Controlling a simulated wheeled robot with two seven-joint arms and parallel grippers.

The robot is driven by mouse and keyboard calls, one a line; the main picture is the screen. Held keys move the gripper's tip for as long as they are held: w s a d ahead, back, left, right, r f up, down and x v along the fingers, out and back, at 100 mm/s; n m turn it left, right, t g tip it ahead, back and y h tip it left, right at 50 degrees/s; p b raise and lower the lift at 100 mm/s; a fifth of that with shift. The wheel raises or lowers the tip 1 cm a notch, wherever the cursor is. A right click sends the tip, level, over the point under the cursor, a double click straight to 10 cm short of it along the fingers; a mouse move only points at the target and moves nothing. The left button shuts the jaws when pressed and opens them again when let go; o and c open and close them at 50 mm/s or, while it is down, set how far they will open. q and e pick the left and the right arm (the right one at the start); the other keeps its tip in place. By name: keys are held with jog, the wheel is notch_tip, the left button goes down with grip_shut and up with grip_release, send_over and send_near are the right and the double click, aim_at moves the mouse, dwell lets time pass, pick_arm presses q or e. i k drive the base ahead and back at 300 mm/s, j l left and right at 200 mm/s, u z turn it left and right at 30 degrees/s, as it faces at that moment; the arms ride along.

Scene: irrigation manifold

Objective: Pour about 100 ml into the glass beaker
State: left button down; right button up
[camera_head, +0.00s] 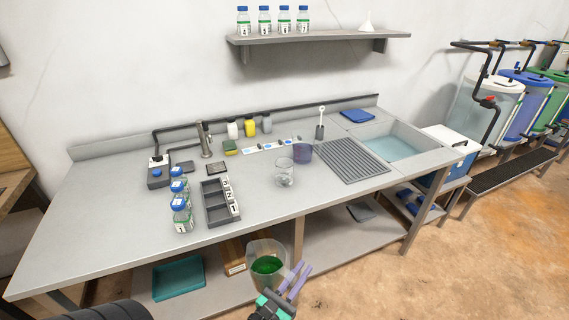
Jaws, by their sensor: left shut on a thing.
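The glass beaker (285,174) stands upright on the grey worktop, left of the ribbed draining area. It is clear and looks empty of coloured liquid. A large clear jug (253,257) with green liquid (267,265) is in front of the bench edge, below and in front of the beaker. My left gripper (296,279), with pale purple fingers, is at its right side and shut on it; the exact grip is hard to see. My right gripper is not in view.
Blue-capped bottles (180,215) and a dark compartment tray (212,211) stand left of the beaker. A tap (204,138) and small bottles are behind. A sink (398,146) is at right. The worktop in front of the beaker is clear.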

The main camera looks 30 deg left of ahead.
aim_at(283, 175)
jog(key=k+j, duration=0.3)
jog(key=j, duration=0.15)
jog(key=k+j, duration=0.35)
jog(key=j+z, duration=0.05)
jog(key=j, duration=0.05)
